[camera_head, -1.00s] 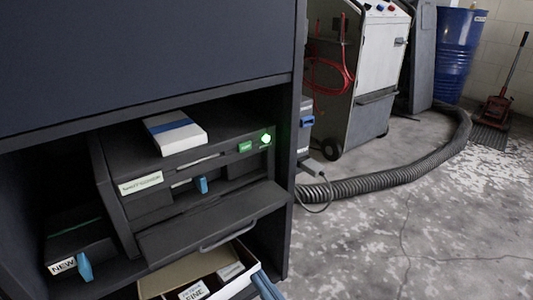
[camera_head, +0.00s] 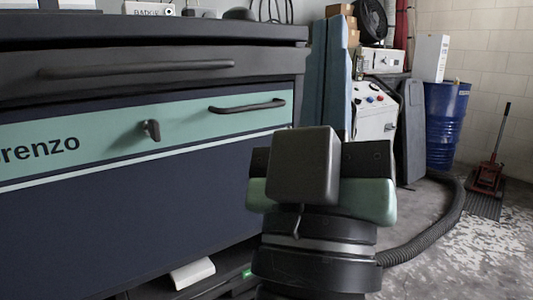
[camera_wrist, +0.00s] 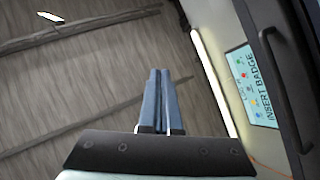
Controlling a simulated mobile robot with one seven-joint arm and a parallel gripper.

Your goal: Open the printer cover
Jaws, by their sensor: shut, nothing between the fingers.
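The printer (camera_head: 228,287) is mostly out of the head view. Only a dark sliver of it shows at the bottom edge, with a green label near my arm and a white box (camera_head: 193,273) on top. Its cover cannot be made out. My gripper (camera_wrist: 159,72) is shut and empty in the wrist view, its two blue-grey fingers together. In the head view my wrist stands in front of the cabinet's right end, above the printer's level, and its fingers are hidden.
The dark blue cabinet (camera_head: 130,225) has a drawer handle (camera_head: 247,106). In the wrist view, a screen (camera_wrist: 252,86) reads INSERT BADGE beside a dark handle (camera_wrist: 279,90). A hose (camera_head: 440,225), a blue drum (camera_head: 446,125) and a red jack (camera_head: 487,180) stand at right.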

